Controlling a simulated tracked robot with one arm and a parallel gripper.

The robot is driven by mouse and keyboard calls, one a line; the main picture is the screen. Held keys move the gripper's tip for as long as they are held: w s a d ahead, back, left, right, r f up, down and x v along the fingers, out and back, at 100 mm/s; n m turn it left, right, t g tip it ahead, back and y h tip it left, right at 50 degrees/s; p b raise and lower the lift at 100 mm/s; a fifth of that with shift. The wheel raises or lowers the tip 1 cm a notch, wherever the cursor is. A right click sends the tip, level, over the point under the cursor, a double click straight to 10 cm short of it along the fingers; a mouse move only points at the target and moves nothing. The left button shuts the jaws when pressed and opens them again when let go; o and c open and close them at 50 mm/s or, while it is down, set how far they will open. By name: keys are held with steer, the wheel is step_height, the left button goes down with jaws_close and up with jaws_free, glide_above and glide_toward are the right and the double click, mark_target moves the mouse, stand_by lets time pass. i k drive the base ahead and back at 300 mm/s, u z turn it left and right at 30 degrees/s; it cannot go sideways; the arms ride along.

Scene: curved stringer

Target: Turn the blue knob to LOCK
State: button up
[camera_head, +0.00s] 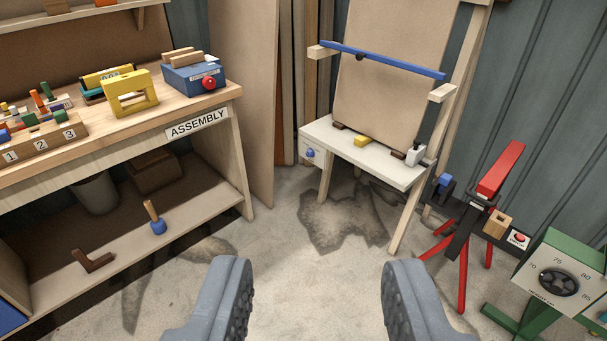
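A small blue knob (310,153) sits on the left side panel of a white bench (345,140), near its top corner. Faint marks show on the panel by the knob, too small to read, so I cannot tell its setting. My gripper (318,268) is open and empty, its two grey fingers wide apart low in the picture. It is well short of the knob, with bare floor between the fingers.
A wooden workbench (150,130) labelled ASSEMBLY stands at left, bearing a yellow block frame (130,92) and a blue box (193,76). A red stand (460,255) and green dial machine (565,275) stand at right. The middle floor is clear.

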mark_target(310, 153)
steer(key=u, duration=0.85)
steer(key=i, duration=1.5)
steer(key=z, duration=0.7)
steer(key=i, duration=0.6)
steer(key=z, duration=0.5)
